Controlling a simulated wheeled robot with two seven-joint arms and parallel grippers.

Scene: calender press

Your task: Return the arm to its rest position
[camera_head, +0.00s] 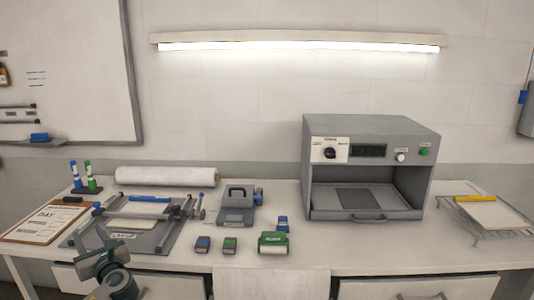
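My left gripper (99,258) is at the lower left of the head view, in front of the bench's front edge and the grey press board (150,240). My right gripper is not in view.
On the bench (400,258) stand a clipboard (45,221), marker stand (87,189), white roll (165,176), grey punch-like tool (236,212), small blocks including a green one (273,243), a grey oven-like machine (370,125) and a wire rack (487,232).

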